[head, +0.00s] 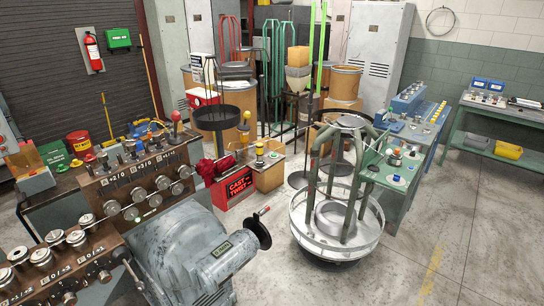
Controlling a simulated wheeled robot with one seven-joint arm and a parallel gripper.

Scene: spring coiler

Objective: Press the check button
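No label that reads "check" can be made out, so I cannot tell which control is the check button. A green table (394,203) at the right of centre carries small round coloured parts, among them a blue one (393,178) and a red one. A box with a red sign (238,187) reading "CAST" and "TWIST" stands at the centre left, with a yellow knob (259,150) beside it. A red ball knob (176,116) stands above the brown dial panel (150,180). My gripper is not in view.
A grey motor-like machine (190,250) with a crank handle fills the lower left. A round wire-stand carousel (336,240) stands on the floor before the green table. Another green bench (500,145) is at the far right. Concrete floor (450,250) is clear at lower right.

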